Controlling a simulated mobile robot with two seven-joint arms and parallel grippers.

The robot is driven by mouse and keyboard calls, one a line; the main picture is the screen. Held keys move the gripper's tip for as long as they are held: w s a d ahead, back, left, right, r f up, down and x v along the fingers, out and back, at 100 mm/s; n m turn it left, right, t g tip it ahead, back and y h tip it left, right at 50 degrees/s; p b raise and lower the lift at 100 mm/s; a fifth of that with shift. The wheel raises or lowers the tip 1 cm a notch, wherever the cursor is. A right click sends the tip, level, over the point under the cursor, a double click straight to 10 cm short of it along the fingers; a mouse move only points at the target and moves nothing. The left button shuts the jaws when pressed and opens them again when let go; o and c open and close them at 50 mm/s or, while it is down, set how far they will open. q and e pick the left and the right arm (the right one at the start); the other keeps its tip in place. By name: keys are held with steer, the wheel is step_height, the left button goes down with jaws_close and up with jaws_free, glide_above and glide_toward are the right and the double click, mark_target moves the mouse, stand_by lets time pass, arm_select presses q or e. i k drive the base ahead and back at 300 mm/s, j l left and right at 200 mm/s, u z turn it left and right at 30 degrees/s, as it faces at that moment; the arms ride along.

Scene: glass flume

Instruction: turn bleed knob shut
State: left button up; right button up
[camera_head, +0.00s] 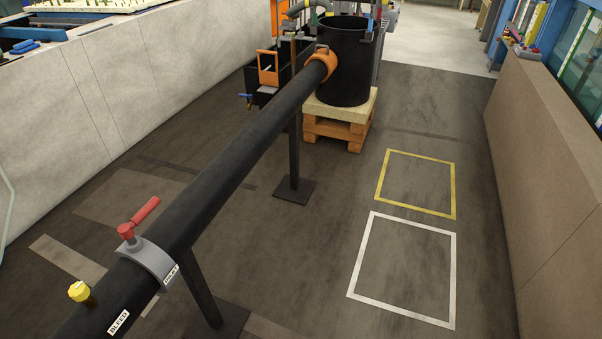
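A yellow knob (79,291) sits on a short brown stem on top of the black pipe (215,186), at the lower left. A white label reading BLEED (119,321) is on the pipe close to it. I cannot tell from here how far the knob is turned. Behind it, a grey collar (150,262) wraps the pipe and carries a valve with a red lever (144,212). A second, small white label (171,274) is on that collar. Neither of my grippers is in view.
The pipe runs away to a black barrel (343,65) on a wooden pallet (340,122), held up by black stands (294,188). Yellow (453,190) and white (452,285) taped squares mark clear floor on the right. Walls (105,85) bound both sides.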

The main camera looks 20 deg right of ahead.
mark_target(79, 291)
steer(key=z, duration=0.1)
steer(key=u, duration=1.3)
